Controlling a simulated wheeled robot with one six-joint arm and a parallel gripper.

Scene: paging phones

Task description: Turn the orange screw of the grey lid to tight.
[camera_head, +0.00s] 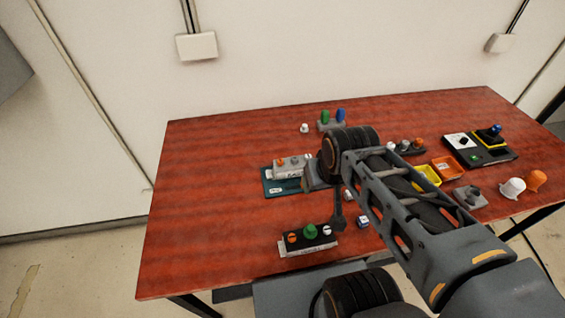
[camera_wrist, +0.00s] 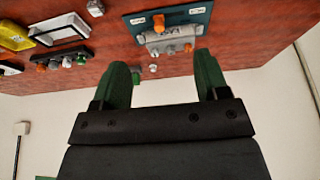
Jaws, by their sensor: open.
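In the head view my arm hides most of the gripper, just right of the grey lid. I cannot tell how tight the screw is.
A teal board (camera_head: 270,189) with an orange handle (camera_wrist: 158,22) adjoins the grey lid. A black block (camera_head: 308,241) with orange, green and white knobs is in front. Yellow (camera_head: 427,175) and orange trays (camera_head: 449,167) are at right. The table's left side is clear.

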